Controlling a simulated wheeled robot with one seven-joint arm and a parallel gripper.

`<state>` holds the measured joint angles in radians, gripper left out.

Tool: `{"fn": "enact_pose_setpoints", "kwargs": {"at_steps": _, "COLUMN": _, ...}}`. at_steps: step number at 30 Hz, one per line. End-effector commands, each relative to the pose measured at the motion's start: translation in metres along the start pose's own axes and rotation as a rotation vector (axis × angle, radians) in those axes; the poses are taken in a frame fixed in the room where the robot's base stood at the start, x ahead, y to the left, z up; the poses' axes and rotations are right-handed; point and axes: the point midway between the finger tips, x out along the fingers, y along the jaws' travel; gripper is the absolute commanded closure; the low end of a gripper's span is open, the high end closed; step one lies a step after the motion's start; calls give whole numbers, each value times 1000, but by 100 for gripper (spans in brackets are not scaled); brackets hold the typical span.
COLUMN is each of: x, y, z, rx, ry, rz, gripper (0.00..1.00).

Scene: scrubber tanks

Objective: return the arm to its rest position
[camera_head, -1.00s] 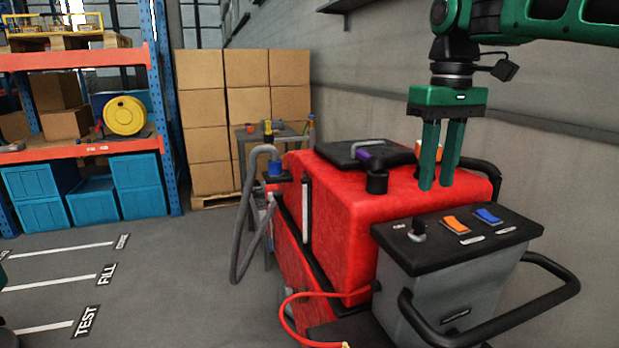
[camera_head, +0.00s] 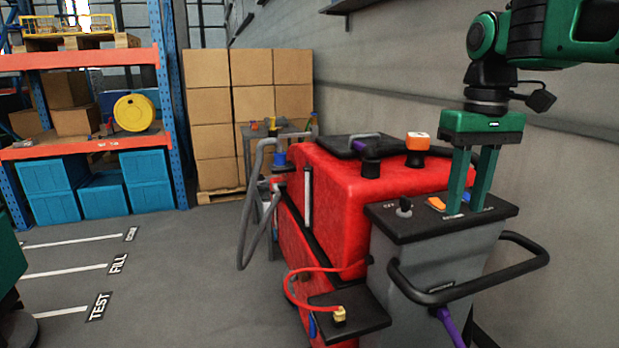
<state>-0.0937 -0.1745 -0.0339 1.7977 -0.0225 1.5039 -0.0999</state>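My gripper (camera_head: 465,210) is green and hangs from my arm at the upper right, its two fingers pointing down. In this view it overlaps the black control panel (camera_head: 430,226) of the red scrubber machine (camera_head: 350,210). A gap shows between the fingers and nothing is held in it. The fingertips appear in front of the panel's switches; I cannot tell how far above the panel they are.
A grey wall runs along the right. A black handlebar (camera_head: 470,292) sticks out from the machine. Stacked boxes (camera_head: 210,120) and a shelf rack (camera_head: 80,145) stand behind. The floor (camera_head: 180,270) with FILL and TEST lanes is open at the left.

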Motion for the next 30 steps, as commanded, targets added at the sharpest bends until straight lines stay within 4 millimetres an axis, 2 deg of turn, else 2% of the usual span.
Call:
{"fn": "enact_pose_setpoints", "kwargs": {"at_steps": 8, "x": 52, "y": 44, "z": 53, "rx": 207, "ry": 1, "rz": -7, "gripper": 71}}
{"fn": "enact_pose_setpoints", "kwargs": {"at_steps": 11, "x": 84, "y": 64, "z": 88, "rx": 323, "ry": 0, "rz": -9, "gripper": 71}}
{"fn": "enact_pose_setpoints", "kwargs": {"at_steps": 15, "x": 138, "y": 88, "z": 149, "rx": 508, "ry": 0, "rz": -9, "gripper": 71}}
{"fn": "enact_pose_setpoints", "kwargs": {"at_steps": 18, "x": 170, "y": 94, "z": 187, "rx": 613, "ry": -2, "rz": -6, "gripper": 71}}
{"fn": "enact_pose_setpoints", "kwargs": {"at_steps": 21, "x": 194, "y": 96, "z": 214, "rx": 685, "ry": -5, "rz": -4, "gripper": 71}}
{"fn": "enact_pose_setpoints", "kwargs": {"at_steps": 25, "x": 209, "y": 97, "z": 232, "rx": 732, "ry": -6, "rz": -2, "gripper": 71}}
{"fn": "enact_pose_setpoints", "kwargs": {"at_steps": 30, "x": 211, "y": 97, "z": 235, "rx": 738, "ry": -6, "rz": -1, "gripper": 71}}
